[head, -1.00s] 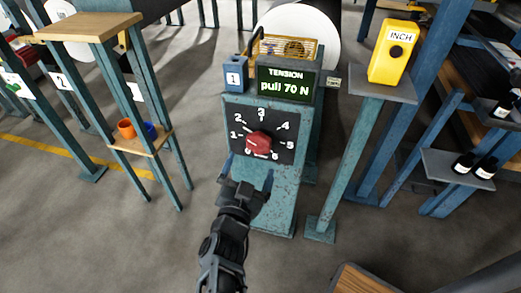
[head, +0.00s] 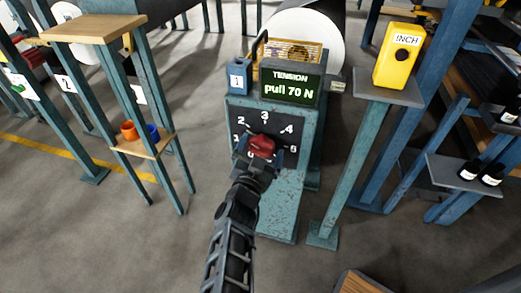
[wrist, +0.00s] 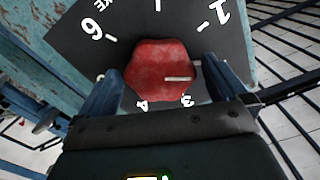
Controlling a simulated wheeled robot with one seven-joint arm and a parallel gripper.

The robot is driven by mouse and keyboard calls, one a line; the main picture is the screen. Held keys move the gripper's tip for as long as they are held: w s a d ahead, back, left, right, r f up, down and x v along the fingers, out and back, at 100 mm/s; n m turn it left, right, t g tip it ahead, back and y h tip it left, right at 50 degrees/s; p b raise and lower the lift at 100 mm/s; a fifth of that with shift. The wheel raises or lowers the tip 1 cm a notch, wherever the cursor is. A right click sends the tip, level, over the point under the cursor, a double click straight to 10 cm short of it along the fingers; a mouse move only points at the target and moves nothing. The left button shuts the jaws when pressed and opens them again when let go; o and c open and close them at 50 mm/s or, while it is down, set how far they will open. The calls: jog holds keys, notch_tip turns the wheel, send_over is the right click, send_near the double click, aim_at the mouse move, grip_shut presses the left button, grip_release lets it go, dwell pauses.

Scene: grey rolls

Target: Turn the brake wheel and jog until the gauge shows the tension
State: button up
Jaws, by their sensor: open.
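The red brake wheel (head: 262,146) is a six-sided knob on a black dial plate (head: 240,115) with white numerals. My gripper (head: 254,165) is at the wheel. In the wrist view, the wheel (wrist: 160,65) sits between the two fingers of my open gripper (wrist: 160,85), one on each side. The wheel's white mark points towards the right finger in that view, between 1 and 3. The tension gauge (head: 291,90) reads "pull 70 N" in green. The yellow INCH box (head: 400,62) has a black button (head: 402,55) and stands on a post to the right.
A blue box marked 1 (head: 238,79) stands left of the gauge. A white roll (head: 325,35) is behind. An orange cup (head: 128,130) and a blue cup (head: 152,132) stand on a shelf at left. Open floor lies between the stands.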

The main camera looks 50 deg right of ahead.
jog(key=shift+c, duration=0.4)
jog(key=c, duration=1)
jog(key=shift+o, duration=0.2)
jog(key=shift+r+n+p, duration=0.15)
jog(key=shift+n+p, duration=0.45)
jog(key=shift+p, duration=0.05)
jog(key=shift+n, duration=0.7)
jog(key=o, duration=1)
jog(key=shift+o, duration=0.2)
jog(key=p+v, duration=0.1)
jog(key=v, duration=0.6)
jog(key=shift+a, duration=0.4)
